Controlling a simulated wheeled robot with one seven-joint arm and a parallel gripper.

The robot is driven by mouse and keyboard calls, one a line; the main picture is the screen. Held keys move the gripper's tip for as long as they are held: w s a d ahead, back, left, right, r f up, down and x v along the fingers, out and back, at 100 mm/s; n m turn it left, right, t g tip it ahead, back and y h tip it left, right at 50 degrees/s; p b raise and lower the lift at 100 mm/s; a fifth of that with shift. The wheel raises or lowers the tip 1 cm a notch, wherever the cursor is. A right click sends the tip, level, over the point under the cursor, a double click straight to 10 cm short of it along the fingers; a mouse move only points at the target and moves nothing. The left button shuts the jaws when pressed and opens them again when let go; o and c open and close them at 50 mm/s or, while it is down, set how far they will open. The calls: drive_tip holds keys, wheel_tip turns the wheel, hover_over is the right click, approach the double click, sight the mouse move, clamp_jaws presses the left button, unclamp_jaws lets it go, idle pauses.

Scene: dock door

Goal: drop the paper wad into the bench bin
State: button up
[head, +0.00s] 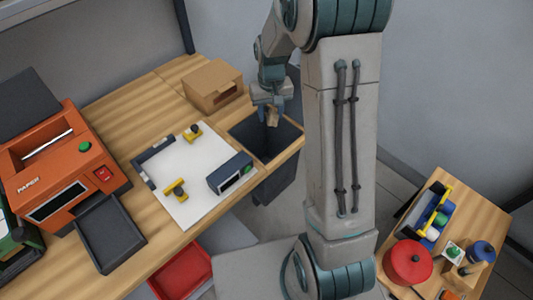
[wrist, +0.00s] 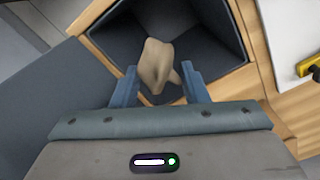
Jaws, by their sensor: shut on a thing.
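The paper wad (wrist: 156,66) is a crumpled tan lump between the blue fingers of my gripper (wrist: 160,82) in the wrist view. My gripper is shut on it and holds it over the opening of the dark bench bin (wrist: 215,50). In the head view the bin (head: 248,140) is a dark square well set in the bench's right end, and my gripper (head: 271,112) is above it with the wad (head: 272,117) small below the fingers. I cannot tell the exact height of the wad above the rim.
A cardboard box (head: 213,85) stands behind the bin. A white board (head: 190,170) with yellow-handled stamps and a dark device (head: 231,173) lies left of it. An orange paper machine (head: 65,160) and a dark tray (head: 110,232) are farther left. A small side table (head: 440,255) holds several items.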

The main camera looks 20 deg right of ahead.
drive_tip(key=shift+f+b, duration=2.1)
drive_tip(key=shift+f, duration=0.8)
drive_tip(key=o, duration=1)
drive_tip(key=shift+r, duration=0.1)
wheel_tip(320, 180, up, 13)
drive_tip(key=shift+r+b, duration=0.1)
drive_tip(key=shift+b, duration=0.2)
drive_tip(key=shift+r, duration=0.3)
drive_tip(key=shift+s, duration=0.1)
